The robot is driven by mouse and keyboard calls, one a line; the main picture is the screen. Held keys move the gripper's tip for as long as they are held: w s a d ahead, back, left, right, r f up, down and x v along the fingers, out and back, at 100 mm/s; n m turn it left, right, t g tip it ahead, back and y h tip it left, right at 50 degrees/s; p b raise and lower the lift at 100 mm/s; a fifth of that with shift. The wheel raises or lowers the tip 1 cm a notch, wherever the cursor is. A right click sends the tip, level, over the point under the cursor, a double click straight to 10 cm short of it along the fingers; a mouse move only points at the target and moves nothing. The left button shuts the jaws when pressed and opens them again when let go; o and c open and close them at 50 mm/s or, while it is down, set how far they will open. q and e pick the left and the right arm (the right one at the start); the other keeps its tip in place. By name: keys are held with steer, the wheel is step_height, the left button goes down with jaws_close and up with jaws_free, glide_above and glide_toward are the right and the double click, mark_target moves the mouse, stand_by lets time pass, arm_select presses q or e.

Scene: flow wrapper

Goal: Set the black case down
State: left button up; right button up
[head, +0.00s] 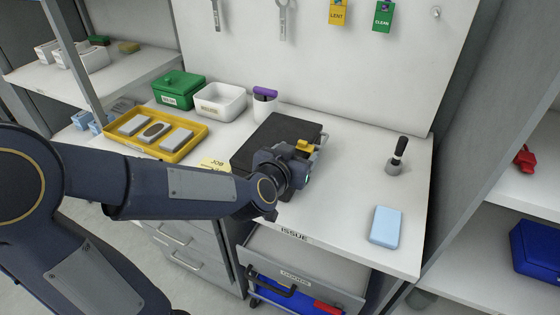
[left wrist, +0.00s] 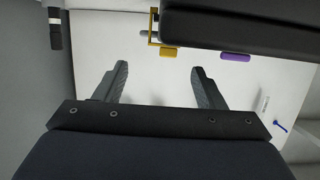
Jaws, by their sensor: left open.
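The black case (head: 278,135) lies flat on the white worktop, behind the "ISSUE" label (head: 293,234). My left gripper (head: 302,158) is over its right front part in the head view and hides some of it. A yellow fitting (head: 306,146) shows beside the gripper. In the left wrist view the dark case (left wrist: 240,28) fills the top right, beyond the fingertips. The left fingers (left wrist: 161,80) are spread, with only white surface between them and nothing held. Whether they touch the case cannot be told. My right gripper is not in view.
A light blue block (head: 385,227) and a black-handled tool in a grey holder (head: 396,158) stand to the right. A yellow tray (head: 155,149), green box (head: 180,88) and white bin (head: 221,100) are left. An open drawer (head: 300,282) juts out below the front edge.

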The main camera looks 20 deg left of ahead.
mark_target(305, 144)
arm_select(q)
steer(key=x, duration=0.3)
steer(key=b+x, duration=0.1)
steer(key=x, duration=0.2)
steer(key=shift+a, duration=0.2)
steer(key=shift+s, duration=0.1)
jaws_close()
